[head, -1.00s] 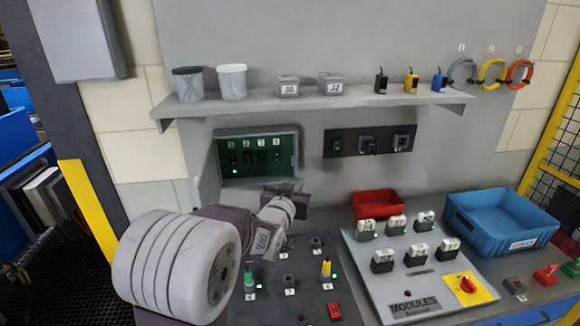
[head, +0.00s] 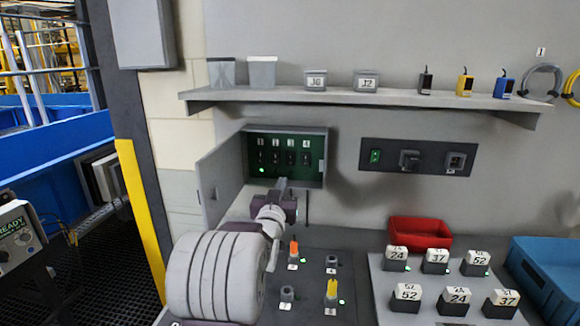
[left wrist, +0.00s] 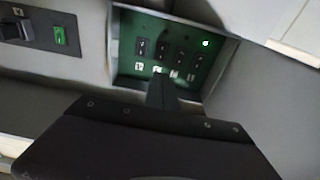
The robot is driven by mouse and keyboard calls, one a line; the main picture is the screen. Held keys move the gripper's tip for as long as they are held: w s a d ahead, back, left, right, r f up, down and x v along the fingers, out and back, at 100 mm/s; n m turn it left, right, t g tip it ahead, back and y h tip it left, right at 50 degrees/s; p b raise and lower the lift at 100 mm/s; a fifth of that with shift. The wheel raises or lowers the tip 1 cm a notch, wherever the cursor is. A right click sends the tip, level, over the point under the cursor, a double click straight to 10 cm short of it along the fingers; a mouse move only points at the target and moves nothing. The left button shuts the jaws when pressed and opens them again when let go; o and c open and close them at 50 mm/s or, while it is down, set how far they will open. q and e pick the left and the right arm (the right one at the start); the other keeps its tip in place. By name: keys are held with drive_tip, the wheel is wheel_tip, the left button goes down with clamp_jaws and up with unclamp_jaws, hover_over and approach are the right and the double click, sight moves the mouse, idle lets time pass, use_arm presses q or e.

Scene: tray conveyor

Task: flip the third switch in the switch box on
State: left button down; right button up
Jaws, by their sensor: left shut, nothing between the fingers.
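The grey switch box (head: 326,160) hangs on the wall with its door (head: 219,180) open to the left. Its green panel carries a row of dark switches numbered 1 to 4. A green light glows below switch 1; no light shows at the third switch (head: 291,157). In the left wrist view the box appears turned over, with the third switch (left wrist: 161,50) among the row and the lit light at the right. My left gripper (head: 282,184) is shut and empty, its tip at the box's lower edge, near the third switch; contact cannot be told. My right gripper is out of view.
A shelf (head: 360,98) with cups, small boxes and plugs runs above the box. A dark switch plate (head: 418,158) is on the wall at right. Below are a plug panel, a red bin (head: 418,233), a module board and a blue crate (head: 545,285).

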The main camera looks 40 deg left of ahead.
use_arm(q)
drive_tip(key=p, duration=0.4)
approach(291, 157)
drive_tip(key=x, duration=0.6)
drive_tip(key=shift+r, duration=0.1)
drive_tip(key=shift+w+a, duration=0.15)
drive_tip(key=shift+w, duration=0.3)
